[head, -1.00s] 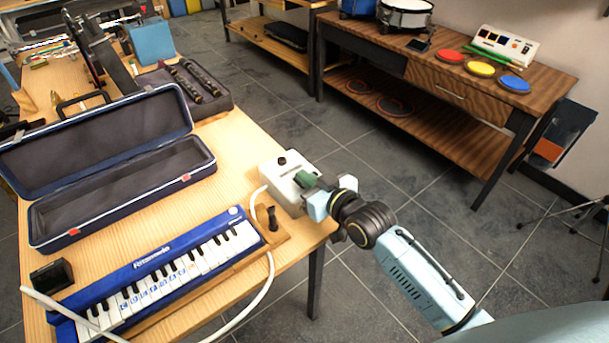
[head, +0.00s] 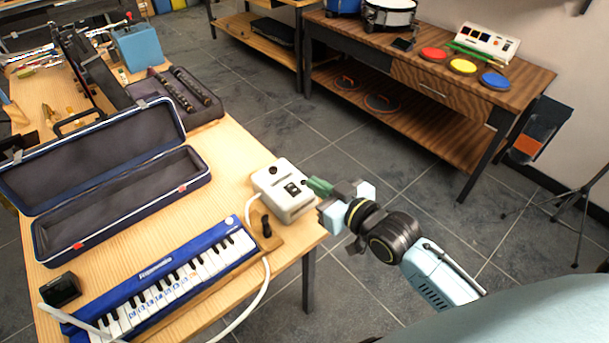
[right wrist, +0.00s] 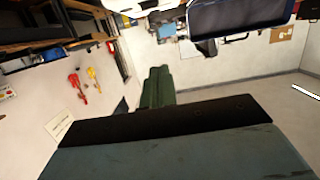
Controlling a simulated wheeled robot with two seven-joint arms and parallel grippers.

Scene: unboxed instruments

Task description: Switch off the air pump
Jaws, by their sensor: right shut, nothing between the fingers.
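The air pump is a small white box (head: 276,202) at the right corner of the wooden table in the head view. A dark switch (head: 291,188) and a dark knob show on its upper side. A white hose (head: 262,295) runs near it and past the keyboard. My right gripper (head: 318,187) is shut and empty, its green fingertips just right of the pump. I cannot tell whether they touch it. The shut green fingers also show in the right wrist view (right wrist: 157,88). My left gripper is not in view.
A blue keyboard (head: 150,274) lies at the table's front, with an open blue case (head: 125,215) behind it. A dark peg (head: 266,226) stands beside the pump. Grey floor is free right of the table, up to a wooden bench (head: 425,90).

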